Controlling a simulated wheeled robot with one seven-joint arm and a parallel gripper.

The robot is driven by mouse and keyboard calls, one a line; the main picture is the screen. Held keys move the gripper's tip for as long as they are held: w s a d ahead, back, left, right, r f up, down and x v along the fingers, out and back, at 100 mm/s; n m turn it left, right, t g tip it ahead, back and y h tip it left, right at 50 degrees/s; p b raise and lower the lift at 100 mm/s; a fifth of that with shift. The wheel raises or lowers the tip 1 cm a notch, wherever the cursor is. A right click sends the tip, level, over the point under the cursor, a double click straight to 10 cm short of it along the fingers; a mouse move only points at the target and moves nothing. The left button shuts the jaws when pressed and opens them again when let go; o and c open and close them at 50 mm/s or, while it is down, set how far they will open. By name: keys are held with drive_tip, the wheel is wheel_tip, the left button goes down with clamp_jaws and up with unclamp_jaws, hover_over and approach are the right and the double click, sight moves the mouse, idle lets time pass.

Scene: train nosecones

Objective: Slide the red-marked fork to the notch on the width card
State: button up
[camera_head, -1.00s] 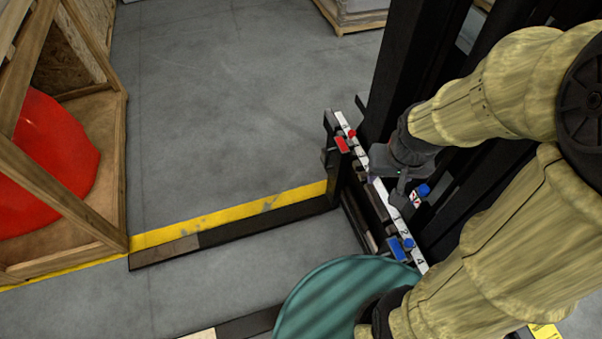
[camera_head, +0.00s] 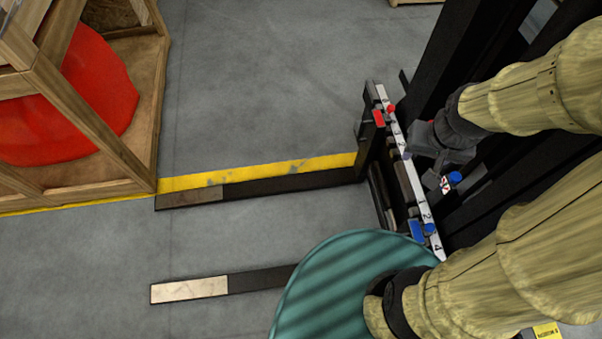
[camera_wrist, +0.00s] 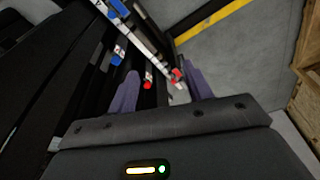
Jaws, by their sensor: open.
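The red-marked fork (camera_head: 280,186) is the far dark fork, with a brown tip. A red tag (camera_head: 378,118) and red knob (camera_head: 391,109) sit by its upright at the far end of the numbered white bar (camera_head: 411,176). The near fork (camera_head: 255,280) has a pale tip, with a blue tag (camera_head: 417,231) by its end of the bar. My gripper (camera_wrist: 162,84) is open in the wrist view. The bar's red-tagged end (camera_wrist: 177,74) shows between its fingers, and contact cannot be told. A small marked white card (camera_head: 446,185) is beside a blue knob; no notch is discernible.
Black mast rails (camera_head: 445,75) stand close behind the bar. A wooden crate (camera_head: 150,100) with a red nosecone (camera_head: 65,105) stands at left. A yellow floor line (camera_head: 260,174) runs along the far fork. Grey floor beyond that fork is clear.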

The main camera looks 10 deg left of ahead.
idle(0.3)
drive_tip(key=c, duration=0.4)
drive_tip(key=w+a+f+m+t+b, duration=0.1)
drive_tip(key=w+a+f+t+b, duration=0.25)
drive_tip(key=w+f+b, duration=0.6)
drive_tip(key=w+a+f+m+t+h+b, duration=0.1)
drive_tip(key=w+a+f+t+b, duration=0.3)
drive_tip(key=w+f+b, duration=0.55)
drive_tip(key=w+a+f+m+t+b, duration=0.1)
drive_tip(key=w+a+f+t+b, duration=0.1)
drive_tip(key=w+a+f+b, duration=0.6)
drive_tip(key=w+a+f+m+t+h+b, duration=0.1)
drive_tip(key=f+h+b, duration=0.3)
drive_tip(key=f+b, duration=0.7)
drive_tip(key=w+a+f+m+t+h+b, duration=0.2)
drive_tip(key=f+b, duration=0.9)
drive_tip(key=f, duration=0.7)
drive_tip(key=w+a+h, duration=0.1)
drive_tip(key=h, duration=0.1)
drive_tip(key=shift+f+m+h+b, duration=0.25)
drive_tip(key=shift+m+h+b, duration=0.05)
drive_tip(key=shift+m+h, duration=0.1)
drive_tip(key=shift+w+d, duration=0.1)
drive_tip(key=shift+w, duration=0.05)
